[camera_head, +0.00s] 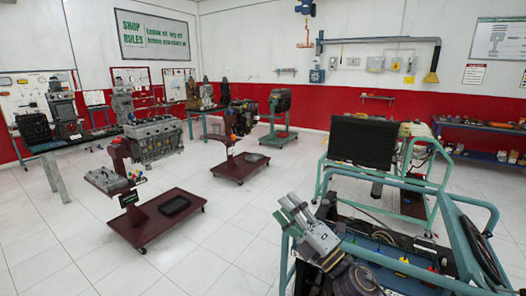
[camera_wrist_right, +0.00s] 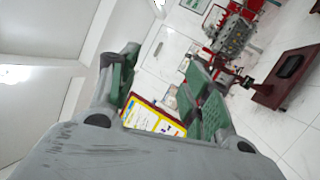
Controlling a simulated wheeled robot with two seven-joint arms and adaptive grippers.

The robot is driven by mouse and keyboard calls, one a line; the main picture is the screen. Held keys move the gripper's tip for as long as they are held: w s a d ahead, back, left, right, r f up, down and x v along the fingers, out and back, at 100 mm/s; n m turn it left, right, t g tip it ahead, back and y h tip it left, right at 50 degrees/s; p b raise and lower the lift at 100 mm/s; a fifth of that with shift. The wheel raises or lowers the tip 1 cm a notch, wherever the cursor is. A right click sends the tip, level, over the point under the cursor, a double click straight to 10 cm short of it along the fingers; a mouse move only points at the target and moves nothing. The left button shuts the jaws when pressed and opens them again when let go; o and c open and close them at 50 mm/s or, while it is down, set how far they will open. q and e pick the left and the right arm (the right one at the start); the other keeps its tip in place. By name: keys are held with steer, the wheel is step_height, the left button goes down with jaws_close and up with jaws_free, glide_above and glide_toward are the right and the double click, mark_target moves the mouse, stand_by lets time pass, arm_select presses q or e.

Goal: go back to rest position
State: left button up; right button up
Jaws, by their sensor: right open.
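My right gripper (camera_head: 288,208) is in the lower right of the head view, raised in front of the teal-framed engine trainer (camera_head: 322,180). Its arm comes up from the bottom edge. In the right wrist view its two green-padded fingers (camera_wrist_right: 165,85) stand apart. A yellow and white panel with a red edge (camera_wrist_right: 152,118) shows between them, partly hidden by the gripper body. I cannot tell how far away that panel is. My left gripper is not in view.
An engine on a dark red stand (camera_head: 150,225) is left of centre; it also shows in the wrist view (camera_wrist_right: 285,80). A second red stand (camera_head: 240,168) is behind it. A workbench (camera_head: 52,145) stands at the left wall. White tiled floor (camera_head: 215,245) between is clear.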

steer(key=s+d+f+m+g+h, duration=0.2)
steer(key=d+f+m+h, duration=0.6)
steer(key=f+m, duration=0.2)
steer(key=s+d+f+m+g+h, duration=0.1)
steer(key=s+d+f+m+h, duration=0.1)
steer(key=d+f+m+h, duration=0.7)
steer(key=s+a+f+m+g+y, duration=0.1)
steer(key=s+f+m+g, duration=0.3)
steer(key=s+f, duration=0.5)
steer(key=s+f+m+g+y, duration=0.1)
steer(key=s+f+m+g, duration=0.1)
steer(key=s+f+g, duration=0.7)
steer(key=s+f+t, duration=0.1)
steer(key=s+f, duration=0.1)
steer(key=f, duration=1.3)
steer(key=s+f, duration=0.3)
steer(key=f, duration=1.2)
steer(key=s+d+f, duration=0.2)
steer(key=s+f, duration=0.8)
steer(key=s, duration=0.1)
steer(key=s+d+f+g, duration=0.1)
steer(key=s+f, duration=0.9)
steer(key=s, duration=0.1)
steer(key=shift+d, duration=0.4)
